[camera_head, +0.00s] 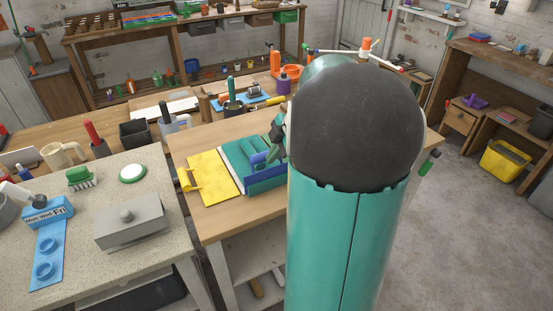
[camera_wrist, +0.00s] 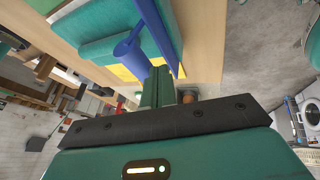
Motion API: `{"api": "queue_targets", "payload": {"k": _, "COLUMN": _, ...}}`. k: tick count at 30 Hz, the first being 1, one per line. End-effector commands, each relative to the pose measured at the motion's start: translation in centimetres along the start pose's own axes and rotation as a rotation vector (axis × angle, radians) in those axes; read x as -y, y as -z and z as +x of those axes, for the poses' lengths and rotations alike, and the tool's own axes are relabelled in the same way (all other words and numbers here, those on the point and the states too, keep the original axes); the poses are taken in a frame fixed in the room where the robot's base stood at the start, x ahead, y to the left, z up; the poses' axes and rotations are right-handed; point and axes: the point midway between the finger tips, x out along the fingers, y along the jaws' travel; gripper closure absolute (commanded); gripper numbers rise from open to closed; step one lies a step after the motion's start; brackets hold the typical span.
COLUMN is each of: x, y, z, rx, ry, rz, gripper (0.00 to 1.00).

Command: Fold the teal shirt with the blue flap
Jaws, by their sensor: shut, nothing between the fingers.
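The teal shirt (camera_head: 236,153) lies on a folding board on the wooden table; it also shows in the wrist view (camera_wrist: 95,25). The blue flap (camera_head: 268,181) is at the board's right front, seen as a thin tilted strip in the wrist view (camera_wrist: 160,35). A blue handle (camera_wrist: 132,50) sticks out from it. The yellow flap (camera_head: 212,179) lies flat at the board's left. My gripper (camera_wrist: 158,72) is shut and empty, its tips beside the blue handle; I cannot tell whether they touch. My arm hides the board's right side in the head view.
A grey box with a lid (camera_head: 130,220) and a blue weekday holder (camera_head: 48,211) stand on the left counter. A mug (camera_head: 62,155), a black bin (camera_head: 135,133) and a purple bottle (camera_head: 284,80) stand behind. Bare tabletop (camera_head: 215,222) shows in front of the yellow flap.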

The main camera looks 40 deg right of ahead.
Motion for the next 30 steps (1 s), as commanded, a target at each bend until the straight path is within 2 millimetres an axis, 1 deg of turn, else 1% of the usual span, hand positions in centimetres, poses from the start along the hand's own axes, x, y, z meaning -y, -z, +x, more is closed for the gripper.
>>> {"api": "queue_targets", "payload": {"k": 1, "x": -0.8, "y": 0.1, "z": 0.3, "rx": 0.007, "ry": 0.041, "rz": 0.010, "gripper": 1.00}}
{"api": "queue_targets", "payload": {"k": 6, "x": -2.3, "y": 0.2, "z": 0.8, "rx": 0.031, "ry": 0.148, "rz": 0.057, "gripper": 1.00}}
{"api": "queue_targets", "payload": {"k": 11, "x": -3.4, "y": 0.2, "z": 1.3, "rx": 0.035, "ry": 0.162, "rz": 0.064, "gripper": 1.00}}
{"api": "queue_targets", "payload": {"k": 23, "x": -3.6, "y": 0.2, "z": 1.3, "rx": 0.034, "ry": 0.159, "rz": 0.064, "gripper": 1.00}}
{"api": "queue_targets", "payload": {"k": 30, "x": -3.6, "y": 0.7, "z": 1.2, "rx": 0.034, "ry": 0.159, "rz": 0.063, "gripper": 1.00}}
